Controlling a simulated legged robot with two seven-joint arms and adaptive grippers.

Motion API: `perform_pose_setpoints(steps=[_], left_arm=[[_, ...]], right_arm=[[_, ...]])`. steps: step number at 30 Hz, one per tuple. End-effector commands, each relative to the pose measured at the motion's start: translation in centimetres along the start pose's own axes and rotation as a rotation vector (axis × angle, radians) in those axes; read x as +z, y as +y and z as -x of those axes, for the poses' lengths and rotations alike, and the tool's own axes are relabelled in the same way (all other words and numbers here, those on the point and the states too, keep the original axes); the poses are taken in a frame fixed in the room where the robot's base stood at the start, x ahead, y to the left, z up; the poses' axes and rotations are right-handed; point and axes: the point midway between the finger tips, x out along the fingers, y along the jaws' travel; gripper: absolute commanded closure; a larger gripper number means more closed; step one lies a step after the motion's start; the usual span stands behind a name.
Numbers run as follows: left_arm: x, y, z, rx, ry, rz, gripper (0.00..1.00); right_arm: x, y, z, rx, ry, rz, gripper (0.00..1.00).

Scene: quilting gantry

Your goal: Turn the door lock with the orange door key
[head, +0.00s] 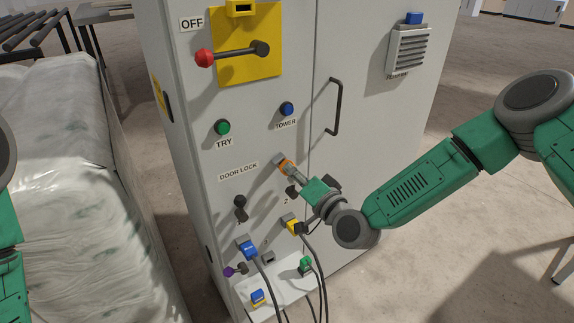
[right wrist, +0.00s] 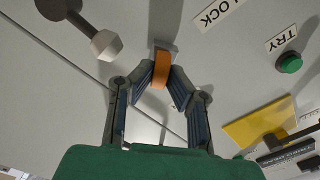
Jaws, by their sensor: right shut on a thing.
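The orange door key (head: 285,165) is at the cabinet front, just right of the DOOR LOCK label (head: 238,171). My right gripper (head: 289,170) is shut on it. In the right wrist view, the orange key (right wrist: 160,74) sits between the two fingertips (right wrist: 161,80), its far end against a small grey lock piece (right wrist: 162,52) on the panel. The fingers hide part of the key, and I cannot tell how deep it sits in the lock. Of my left arm only a green link shows at the left edge; its gripper is out of view.
Above are a red-knobbed lever (head: 204,58), a green TRY button (head: 222,127) and a blue TOWER button (head: 287,108). Blue (head: 248,249) and yellow (head: 292,225) plugs with hanging cables are below. A door handle (head: 335,107) juts out right. A wrapped bale (head: 75,190) stands left.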

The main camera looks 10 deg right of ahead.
Motion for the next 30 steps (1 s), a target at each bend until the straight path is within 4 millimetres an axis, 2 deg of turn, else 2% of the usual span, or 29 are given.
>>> perform_pose_setpoints(steps=[6, 15, 22, 30], left_arm=[[-0.1, 0.0, 0.9, 0.000, 0.000, 0.000, 1.00], [-0.1, 0.0, 0.9, 0.000, 0.000, 0.000, 1.00], [-0.1, 0.0, 1.6, 0.000, 0.000, 0.000, 1.00], [-0.1, 0.0, 1.6, 0.000, 0.000, 0.000, 1.00]], right_arm=[[0.1, -0.1, 0.0, 0.001, 0.011, 0.253, 1.00], [0.1, -0.1, 0.0, 0.001, 0.015, 0.285, 1.00], [0.2, -0.2, 0.0, 0.000, 0.029, 0.574, 1.00], [0.1, 0.0, 0.0, 0.003, 0.033, 0.599, 1.00]])
